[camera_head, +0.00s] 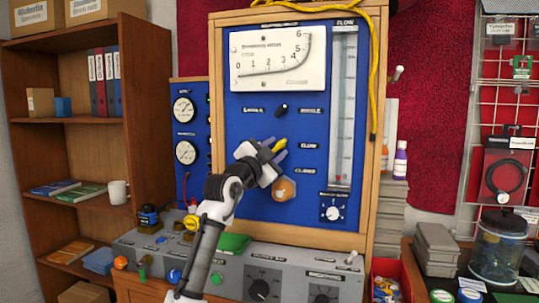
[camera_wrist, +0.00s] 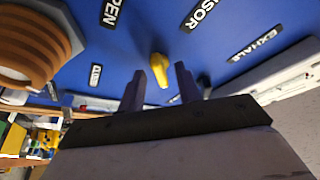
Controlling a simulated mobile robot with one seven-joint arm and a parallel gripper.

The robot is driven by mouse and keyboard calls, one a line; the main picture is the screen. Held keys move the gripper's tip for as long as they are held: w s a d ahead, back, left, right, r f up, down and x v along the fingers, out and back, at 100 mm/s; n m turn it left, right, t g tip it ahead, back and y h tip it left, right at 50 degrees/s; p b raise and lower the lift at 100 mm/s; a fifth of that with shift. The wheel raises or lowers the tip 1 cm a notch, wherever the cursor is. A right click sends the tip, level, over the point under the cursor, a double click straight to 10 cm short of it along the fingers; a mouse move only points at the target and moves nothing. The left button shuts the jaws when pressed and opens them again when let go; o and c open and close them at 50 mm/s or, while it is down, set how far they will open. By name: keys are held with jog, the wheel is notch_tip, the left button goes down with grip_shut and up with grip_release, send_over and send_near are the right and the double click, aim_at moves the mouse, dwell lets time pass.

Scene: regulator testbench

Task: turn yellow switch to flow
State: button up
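The yellow switch (camera_head: 279,145) is on the upright blue panel (camera_head: 265,172), below a small black knob (camera_head: 281,110). My gripper (camera_head: 277,150) is right at the switch and hides part of it.
A flow tube (camera_head: 343,110) and yellow cable (camera_head: 374,70) are at the panel's right. A grey console (camera_head: 240,268) juts out below.

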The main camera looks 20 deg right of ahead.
jog(key=b+v, duration=0.4)
jog(key=v, duration=0.9)
jog(key=shift+s+a, duration=0.25)
jog(key=shift+f, duration=0.15)
